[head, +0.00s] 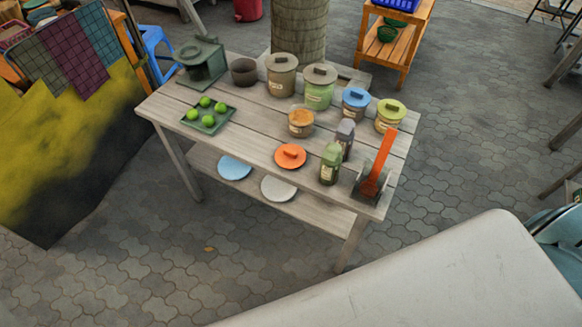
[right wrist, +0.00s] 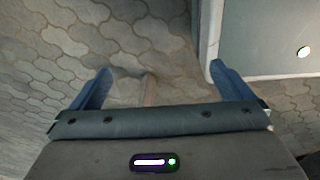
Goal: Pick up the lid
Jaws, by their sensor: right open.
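The orange lid (head: 290,156) with a small raised handle lies flat near the front edge of the wooden table (head: 262,148) in the head view. Behind it stands a jar (head: 301,122) with an orange label band and no matching orange lid on it. My right gripper (right wrist: 160,72) is open and empty in the right wrist view, with its two blue fingers wide apart above grey paving. It is not over the lid. My left gripper is in no view.
Lidded jars (head: 319,88) stand along the table's back. Two shakers (head: 330,164) and an orange-handled tool in a holder (head: 378,168) stand right of the lid. A tray of green balls (head: 208,118) is left. Blue and white plates (head: 234,168) lie on the lower shelf.

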